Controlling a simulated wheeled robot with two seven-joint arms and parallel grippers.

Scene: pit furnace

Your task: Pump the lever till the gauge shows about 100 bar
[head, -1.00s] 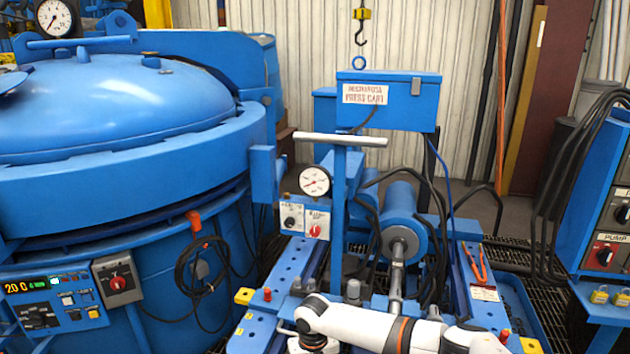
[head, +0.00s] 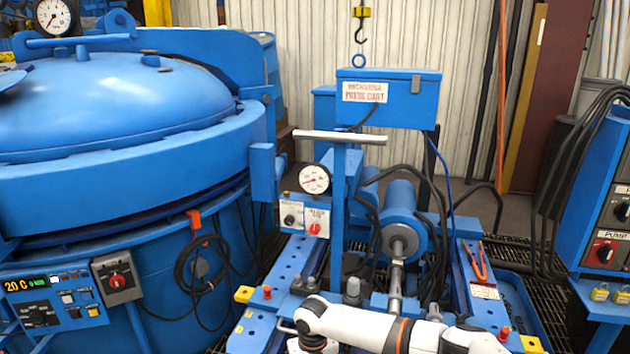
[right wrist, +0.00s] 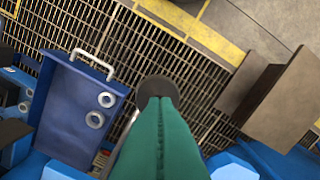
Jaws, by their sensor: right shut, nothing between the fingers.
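The pump lever is likely the pale T-shaped crossbar (head: 340,137) on an upright blue post (head: 337,225) on the press cart. A round white gauge (head: 315,179) with a red needle sits just left of the post. The needle points to the left side of the dial; its numbers are too small to read. My right arm crosses the bottom of the head view, and its gripper is hidden there. In the right wrist view my right gripper (right wrist: 157,95), green with a dark rounded tip, is shut and empty. It touches no lever in view. My left gripper is out of view.
A large blue furnace (head: 110,110) with its own gauge (head: 54,17) fills the left. A hanging hook (head: 360,30), a blue cart box (head: 388,95) and a pump panel (head: 608,250) stand around. The wrist view shows a blue tray (right wrist: 80,110) beside floor grating (right wrist: 170,65).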

